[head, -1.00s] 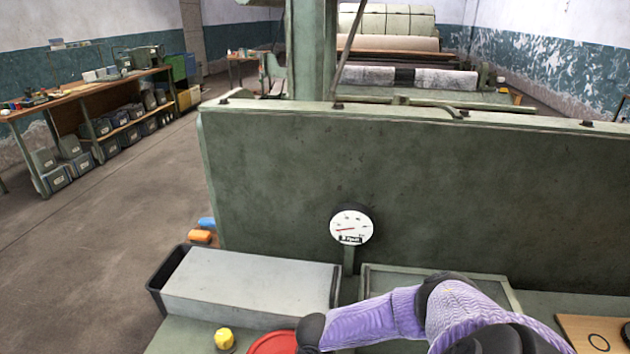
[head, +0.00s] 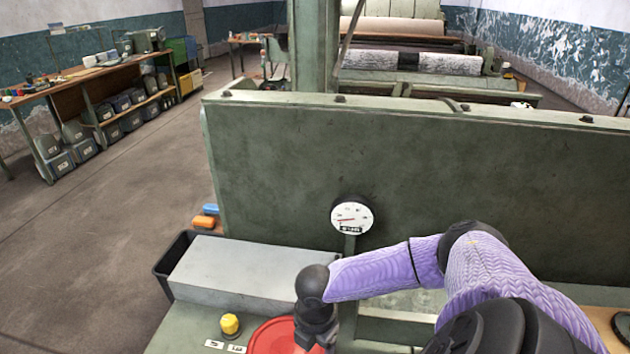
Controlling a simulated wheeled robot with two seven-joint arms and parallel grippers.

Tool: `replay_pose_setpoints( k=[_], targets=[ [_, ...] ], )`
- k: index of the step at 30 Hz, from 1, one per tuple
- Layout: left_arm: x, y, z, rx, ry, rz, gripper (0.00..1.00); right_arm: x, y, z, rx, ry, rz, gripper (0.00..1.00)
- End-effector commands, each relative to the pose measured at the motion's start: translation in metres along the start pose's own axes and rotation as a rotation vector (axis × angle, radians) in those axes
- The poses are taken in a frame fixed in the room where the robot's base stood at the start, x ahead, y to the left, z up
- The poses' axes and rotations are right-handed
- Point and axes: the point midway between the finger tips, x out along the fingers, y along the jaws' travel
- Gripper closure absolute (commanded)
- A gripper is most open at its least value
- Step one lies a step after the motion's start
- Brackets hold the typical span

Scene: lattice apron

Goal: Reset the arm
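My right arm, in a purple patterned sleeve with black joints, comes in from the lower right of the head view. It reaches left across the machine's bench, with its black wrist part over a red round disc (head: 268,339). The fingers of my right gripper cannot be made out; the end of the arm runs to the bottom edge of the picture. My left arm and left gripper are not in view.
A pale grey box (head: 245,272) in a black bin (head: 163,268) lies left of the arm. A yellow knob (head: 230,324) is by the red disc. A dial gauge (head: 352,216) stands before a tall green panel (head: 420,160). A workbench (head: 90,80) is far left.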

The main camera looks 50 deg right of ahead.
Motion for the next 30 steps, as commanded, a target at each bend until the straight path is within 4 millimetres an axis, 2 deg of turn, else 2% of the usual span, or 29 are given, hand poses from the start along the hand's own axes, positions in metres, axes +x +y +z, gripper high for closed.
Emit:
replay_pose_setpoints(
  k=[5, 7, 8, 11, 12, 15, 18, 21, 23, 26, 30],
  targets=[
    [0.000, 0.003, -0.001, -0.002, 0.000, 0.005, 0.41, 0.000, 0.000, -0.001, 0.000, 0.001, 0.000, 0.28],
    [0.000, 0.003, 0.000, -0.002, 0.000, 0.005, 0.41, 0.004, -0.001, -0.014, -0.003, 0.019, 0.002, 0.28],
    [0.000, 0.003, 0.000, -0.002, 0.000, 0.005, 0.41, 0.006, -0.003, -0.026, -0.003, 0.032, 0.004, 0.28],
    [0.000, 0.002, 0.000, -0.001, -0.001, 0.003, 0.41, 0.013, -0.011, -0.084, 0.030, 0.107, 0.031, 0.28],
    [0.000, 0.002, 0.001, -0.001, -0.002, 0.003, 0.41, 0.012, -0.015, -0.109, 0.067, 0.144, 0.050, 0.28],
    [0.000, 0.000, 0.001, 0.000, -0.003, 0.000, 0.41, 0.002, -0.023, -0.159, 0.225, 0.229, 0.102, 0.28],
    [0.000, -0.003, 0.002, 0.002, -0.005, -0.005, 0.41, -0.012, -0.028, -0.183, 0.432, 0.286, 0.145, 0.28],
    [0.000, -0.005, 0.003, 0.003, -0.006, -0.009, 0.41, -0.025, -0.034, -0.188, 0.666, 0.314, 0.177, 0.28],
    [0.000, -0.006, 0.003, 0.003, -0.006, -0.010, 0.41, -0.032, -0.038, -0.185, 0.817, 0.317, 0.193, 0.28],
    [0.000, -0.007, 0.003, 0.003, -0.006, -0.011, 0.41, -0.041, -0.050, -0.172, 1.079, 0.297, 0.212, 0.28],
    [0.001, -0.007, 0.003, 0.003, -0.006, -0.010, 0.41, -0.045, -0.076, -0.143, 1.446, 0.214, 0.233, 0.28]
  ],
)
